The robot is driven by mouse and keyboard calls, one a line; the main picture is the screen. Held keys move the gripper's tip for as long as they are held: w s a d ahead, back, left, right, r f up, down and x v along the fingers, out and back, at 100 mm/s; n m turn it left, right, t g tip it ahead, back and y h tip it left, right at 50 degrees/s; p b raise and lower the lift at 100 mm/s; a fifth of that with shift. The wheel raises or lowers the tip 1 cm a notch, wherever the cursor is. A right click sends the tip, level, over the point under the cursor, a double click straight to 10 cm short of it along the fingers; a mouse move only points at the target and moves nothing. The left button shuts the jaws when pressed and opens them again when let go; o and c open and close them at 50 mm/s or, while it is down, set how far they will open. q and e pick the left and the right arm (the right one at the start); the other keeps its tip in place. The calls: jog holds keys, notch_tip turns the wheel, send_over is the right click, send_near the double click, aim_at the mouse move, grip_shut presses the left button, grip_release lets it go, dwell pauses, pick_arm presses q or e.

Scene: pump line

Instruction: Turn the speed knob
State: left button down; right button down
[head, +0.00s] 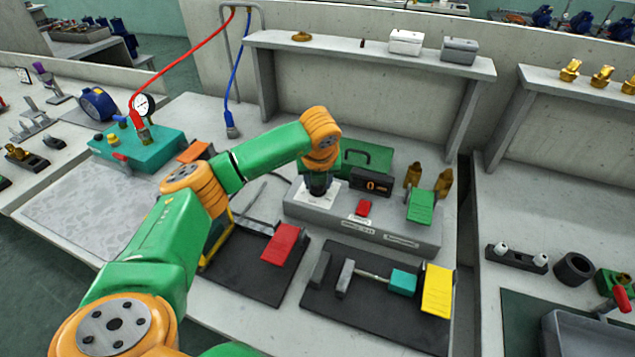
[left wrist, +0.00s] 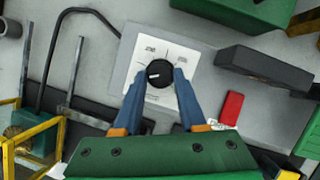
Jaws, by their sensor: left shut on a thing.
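The speed knob (left wrist: 159,74) is a round black knob with a white pointer line, on a white plate (left wrist: 181,60) with printed marks. In the left wrist view its pointer aims to the left and slightly down. My left gripper (left wrist: 158,80) is shut on the knob, with one blue-grey finger on each side. In the head view the left gripper (head: 318,184) reaches down onto the white plate (head: 312,197) on the grey panel, and hides the knob. My right gripper is not in view.
A red button (head: 363,207) and a small black display (head: 371,182) with orange digits sit right of the plate. A green case (head: 368,160) stands behind. Black mats (head: 385,325) with red, teal and yellow parts lie in front. A shelf (head: 370,57) stands at the back.

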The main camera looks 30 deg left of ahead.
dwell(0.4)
pick_arm(q)
jog(key=shift+c, duration=2.3)
grip_release()
jog(key=shift+w, duration=0.1)
jog(key=b+v, duration=0.1)
jog(key=v, duration=0.6)
jog(key=shift+a, duration=0.1)
